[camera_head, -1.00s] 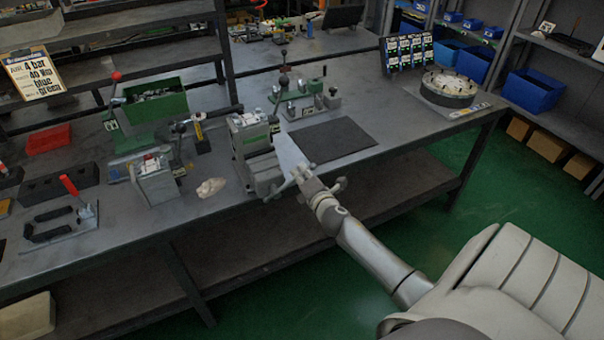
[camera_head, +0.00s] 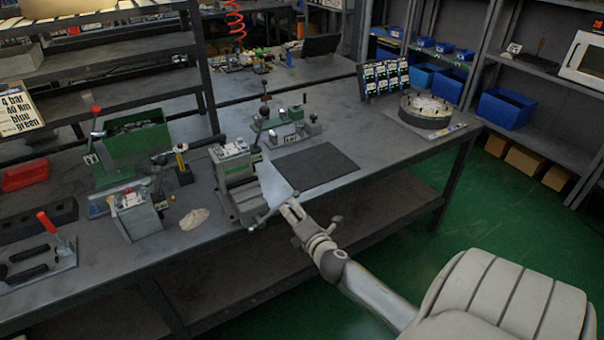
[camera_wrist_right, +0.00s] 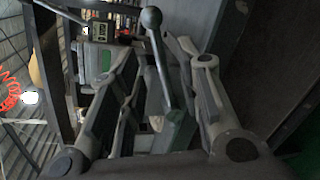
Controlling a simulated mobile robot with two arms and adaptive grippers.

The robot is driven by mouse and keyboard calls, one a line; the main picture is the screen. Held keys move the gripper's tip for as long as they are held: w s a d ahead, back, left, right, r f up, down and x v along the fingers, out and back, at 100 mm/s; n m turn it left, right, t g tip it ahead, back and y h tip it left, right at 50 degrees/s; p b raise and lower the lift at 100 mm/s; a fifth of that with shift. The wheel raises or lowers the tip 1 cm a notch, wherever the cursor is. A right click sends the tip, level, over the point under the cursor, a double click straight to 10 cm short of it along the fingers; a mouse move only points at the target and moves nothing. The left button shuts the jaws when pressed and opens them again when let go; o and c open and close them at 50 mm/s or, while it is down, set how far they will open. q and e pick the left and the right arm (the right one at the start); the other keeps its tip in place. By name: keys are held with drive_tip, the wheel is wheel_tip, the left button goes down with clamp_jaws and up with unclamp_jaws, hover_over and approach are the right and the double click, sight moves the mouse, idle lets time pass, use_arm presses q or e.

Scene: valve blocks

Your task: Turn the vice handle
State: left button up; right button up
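The grey vice (camera_head: 238,180) with a green band stands at the bench's front edge in the head view. Its handle (camera_head: 262,217), a thin bar with a ball end, is at the vice's front right. My right gripper (camera_head: 294,212) is at the handle, just off the bench edge. In the right wrist view, the handle (camera_wrist_right: 158,52) with its dark ball shows between the spread fingers of my right gripper (camera_wrist_right: 155,65). The fingers look open; contact is not clear. In the head view the gripper partly hides the handle. My left gripper is not in view.
A dark mat (camera_head: 315,164) lies right of the vice. A clamp fixture (camera_head: 285,125) stands behind. A grey block device (camera_head: 137,212) and a pale lump (camera_head: 193,219) are to the left. A round tray (camera_head: 425,110) is at the right. The floor before the bench is clear.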

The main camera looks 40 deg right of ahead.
drive_tip(key=v, duration=0.6)
drive_tip(key=shift+w, duration=0.1)
idle(0.3)
